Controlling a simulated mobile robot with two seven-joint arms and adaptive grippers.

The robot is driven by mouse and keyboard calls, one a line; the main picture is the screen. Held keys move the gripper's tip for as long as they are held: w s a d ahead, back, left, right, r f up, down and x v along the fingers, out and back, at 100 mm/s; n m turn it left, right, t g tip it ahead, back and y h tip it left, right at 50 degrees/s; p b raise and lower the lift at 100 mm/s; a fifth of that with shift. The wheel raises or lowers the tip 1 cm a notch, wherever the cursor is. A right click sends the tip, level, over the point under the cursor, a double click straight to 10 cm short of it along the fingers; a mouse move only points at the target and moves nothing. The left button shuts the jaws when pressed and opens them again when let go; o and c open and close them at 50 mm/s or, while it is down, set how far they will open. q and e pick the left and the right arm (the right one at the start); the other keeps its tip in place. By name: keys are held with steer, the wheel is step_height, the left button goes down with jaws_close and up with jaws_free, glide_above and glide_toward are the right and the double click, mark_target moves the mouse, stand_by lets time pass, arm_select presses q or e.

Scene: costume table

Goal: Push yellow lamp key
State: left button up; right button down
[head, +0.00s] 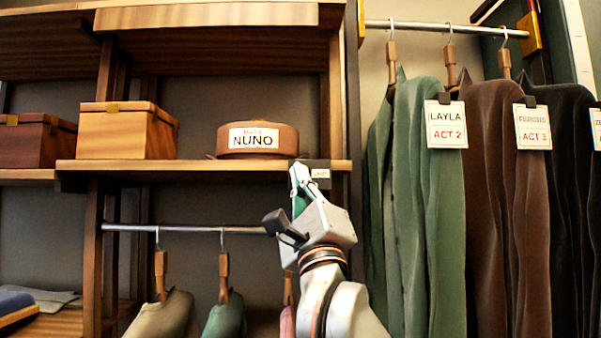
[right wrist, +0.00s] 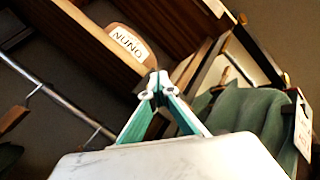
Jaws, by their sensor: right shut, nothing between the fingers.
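No yellow lamp key is clearly visible. A small dark plate (head: 315,180) with a white label sits on the shelf's front edge at its right end; the label's text is too small to read surely. My right gripper (head: 298,172) is shut and empty, pointing up in front of this plate and covering its left part. I cannot tell whether the fingertips touch it. In the right wrist view the gripper's fingertips (right wrist: 155,84) meet near the shelf edge, below the NUNO hat box. My left gripper is not in view.
A round brown box labelled NUNO (head: 258,140) and a wooden box (head: 128,130) stand on the shelf (head: 200,166). A rail (head: 190,229) with hanging garments runs below. Green and brown costumes (head: 430,220) hang close on the right.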

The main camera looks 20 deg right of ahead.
steer(key=shift+s+p, duration=0.25)
steer(key=shift+p, duration=0.05)
steer(key=shift+a, duration=0.1)
steer(key=s+p, duration=0.1)
steer(key=s, duration=0.1)
steer(key=s+a+p, duration=0.1)
steer(key=s+p, duration=0.2)
steer(key=shift+s+a, duration=0.3)
steer(key=shift+s, duration=0.05)
stand_by(0.4)
